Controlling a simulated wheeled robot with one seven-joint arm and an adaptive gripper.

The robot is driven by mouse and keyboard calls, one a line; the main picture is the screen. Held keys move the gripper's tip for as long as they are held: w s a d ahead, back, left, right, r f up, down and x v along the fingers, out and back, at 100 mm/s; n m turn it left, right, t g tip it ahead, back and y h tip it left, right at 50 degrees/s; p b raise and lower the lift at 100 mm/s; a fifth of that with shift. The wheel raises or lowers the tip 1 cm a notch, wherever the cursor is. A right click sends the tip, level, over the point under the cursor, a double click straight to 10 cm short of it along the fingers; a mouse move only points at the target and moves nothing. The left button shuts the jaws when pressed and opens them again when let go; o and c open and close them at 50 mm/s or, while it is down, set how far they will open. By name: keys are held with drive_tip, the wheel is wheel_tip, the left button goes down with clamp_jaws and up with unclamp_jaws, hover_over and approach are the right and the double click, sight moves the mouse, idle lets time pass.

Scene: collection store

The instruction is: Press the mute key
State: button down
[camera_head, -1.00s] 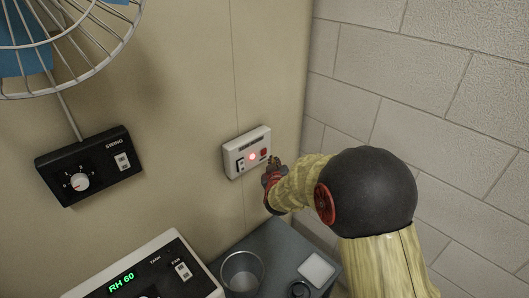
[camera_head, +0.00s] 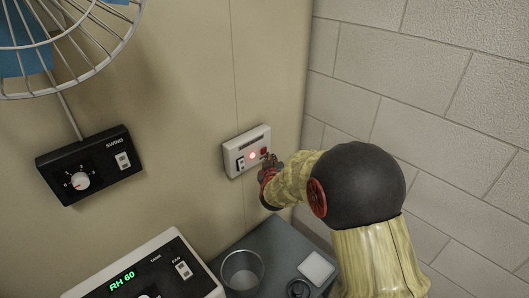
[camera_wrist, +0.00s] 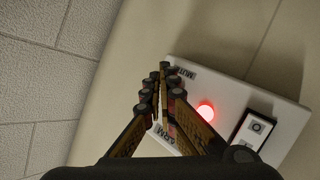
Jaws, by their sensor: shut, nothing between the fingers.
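A white alarm box (camera_head: 237,165) is fixed to the beige wall, with a lit red lamp (camera_head: 252,156), a small red key (camera_head: 264,151) and a black rocker switch (camera_head: 241,164). In the wrist view the box (camera_wrist: 225,80) shows its lamp (camera_wrist: 205,111), its rocker (camera_wrist: 254,131) and a partly covered label that seems to read MUTE (camera_wrist: 181,73). My gripper (camera_head: 267,160) is at the box's lower right edge, just below the red key. In the wrist view my shut, empty fingers (camera_wrist: 162,76) cover the key's area; I cannot tell whether they touch it.
A black dial box (camera_head: 90,165) and a wire fan cage (camera_head: 70,45) are on the wall at left. Below stand a white RH 60 unit (camera_head: 150,265) and a grey surface (camera_head: 265,245) with a glass (camera_head: 242,272). A block wall (camera_head: 430,100) closes the right side.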

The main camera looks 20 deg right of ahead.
drive_tip(key=shift+w, duration=0.1)
idle(0.7)
drive_tip(key=shift+w+a, duration=0.15)
drive_tip(key=shift+w, duration=0.15)
drive_tip(key=shift+w+a, duration=0.2)
drive_tip(key=shift+w, duration=0.2)
idle(0.9)
idle(0.4)
drive_tip(key=shift+s+d, duration=0.3)
drive_tip(key=shift+s, duration=0.5)
drive_tip(key=s, duration=0.1)
drive_tip(key=s+d, duration=0.1)
drive_tip(key=s, duration=0.1)
drive_tip(key=s+d, duration=0.1)
drive_tip(key=shift+s, duration=0.35)
idle(0.6)
